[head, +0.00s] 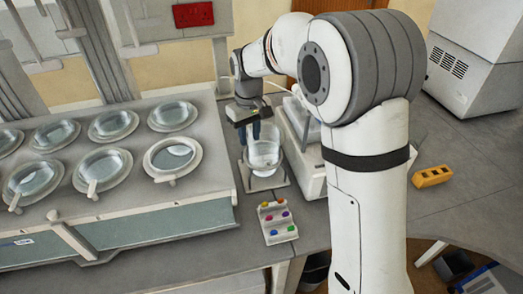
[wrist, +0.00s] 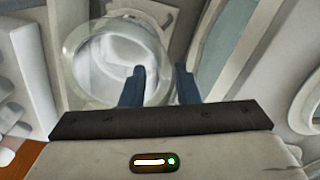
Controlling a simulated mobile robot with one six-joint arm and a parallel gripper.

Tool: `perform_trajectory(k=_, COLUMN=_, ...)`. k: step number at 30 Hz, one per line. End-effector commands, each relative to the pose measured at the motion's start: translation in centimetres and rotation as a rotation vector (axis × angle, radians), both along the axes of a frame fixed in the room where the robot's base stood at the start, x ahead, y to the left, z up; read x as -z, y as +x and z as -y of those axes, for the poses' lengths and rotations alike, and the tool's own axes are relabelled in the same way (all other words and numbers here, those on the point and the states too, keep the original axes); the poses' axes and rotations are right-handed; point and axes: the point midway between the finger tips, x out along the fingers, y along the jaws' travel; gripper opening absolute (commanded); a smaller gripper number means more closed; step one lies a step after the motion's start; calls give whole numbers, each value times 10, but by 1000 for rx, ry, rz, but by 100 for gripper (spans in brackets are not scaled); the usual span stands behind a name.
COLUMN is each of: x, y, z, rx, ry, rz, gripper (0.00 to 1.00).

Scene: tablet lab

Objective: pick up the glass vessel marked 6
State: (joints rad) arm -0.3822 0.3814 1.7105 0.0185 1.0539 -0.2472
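A clear glass vessel (head: 264,156) stands upright on a small grey stand at the right end of the large apparatus. No number 6 can be read on it. My gripper (head: 249,134) points down at the vessel's left rim. Its two blue fingers are apart with a gap between them. In the wrist view my gripper (wrist: 160,72) has its left finger over the glass and its right finger beyond the right rim. I cannot tell whether the fingers touch the glass.
The large apparatus (head: 140,232) with several round glass-lidded openings fills the left. A small rack (head: 275,238) with coloured pieces stands in front of the vessel. A white device (head: 304,160) is close on the right. A yellow block (head: 432,177) lies on the right bench.

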Motion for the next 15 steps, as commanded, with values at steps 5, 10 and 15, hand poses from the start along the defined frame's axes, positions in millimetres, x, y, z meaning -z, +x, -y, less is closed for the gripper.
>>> perform_trajectory(k=5, x=22, y=0, z=1, rx=1, ry=-2, rz=-6, gripper=28)
perform_trajectory(k=10, x=46, y=1, z=1, rx=0, ry=-1, rz=-3, gripper=28)
perform_trajectory(k=15, x=52, y=1, z=1, rx=0, ry=0, rz=0, gripper=28)
